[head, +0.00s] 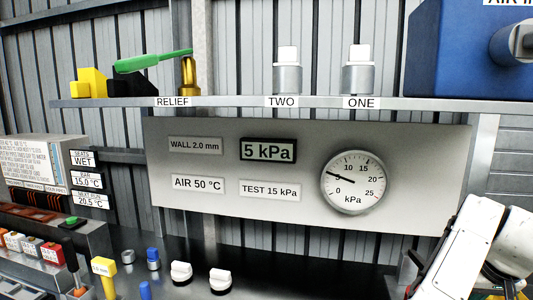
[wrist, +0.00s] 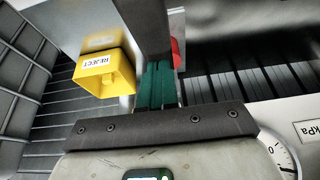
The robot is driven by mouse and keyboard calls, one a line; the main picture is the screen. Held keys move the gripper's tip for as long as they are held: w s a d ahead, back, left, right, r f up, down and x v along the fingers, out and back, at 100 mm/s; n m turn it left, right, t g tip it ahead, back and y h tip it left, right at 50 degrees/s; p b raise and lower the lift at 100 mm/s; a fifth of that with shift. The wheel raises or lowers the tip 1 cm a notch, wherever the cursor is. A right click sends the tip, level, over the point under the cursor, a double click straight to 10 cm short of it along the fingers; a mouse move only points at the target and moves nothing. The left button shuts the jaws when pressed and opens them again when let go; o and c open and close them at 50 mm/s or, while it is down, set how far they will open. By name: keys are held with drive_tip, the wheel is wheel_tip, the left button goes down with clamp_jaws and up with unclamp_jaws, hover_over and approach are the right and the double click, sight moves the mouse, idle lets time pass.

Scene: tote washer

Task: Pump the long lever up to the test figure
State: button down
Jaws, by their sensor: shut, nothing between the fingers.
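The round gauge (head: 355,181) on the grey panel has its needle near 5 kPa. The digital display (head: 268,150) reads 5 kPa. The test plate (head: 270,190) reads TEST 15 kPa. I cannot pick out the long lever with certainty in either view. In the wrist view my gripper (wrist: 156,84) is shut, with teal finger parts close together and nothing held. Part of the gauge (wrist: 284,156) shows at the lower right there.
White-topped knobs TWO (head: 288,72) and ONE (head: 358,70) stand on the shelf (head: 320,103), left of a blue unit (head: 465,50). Small controls crowd the lower left bench. In the wrist view a yellow REJECT box (wrist: 104,74) is left of my fingers; a red part (wrist: 177,52) is beyond.

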drive_tip(key=shift+f, duration=0.2)
wheel_tip(320, 180, down, 9)
drive_tip(key=b, duration=0.3)
idle(1.0)
wheel_tip(320, 180, up, 8)
drive_tip(key=p, duration=0.7)
drive_tip(key=shift+f, duration=0.25)
drive_tip(key=shift+r, duration=0.9)
idle(0.7)
idle(0.4)
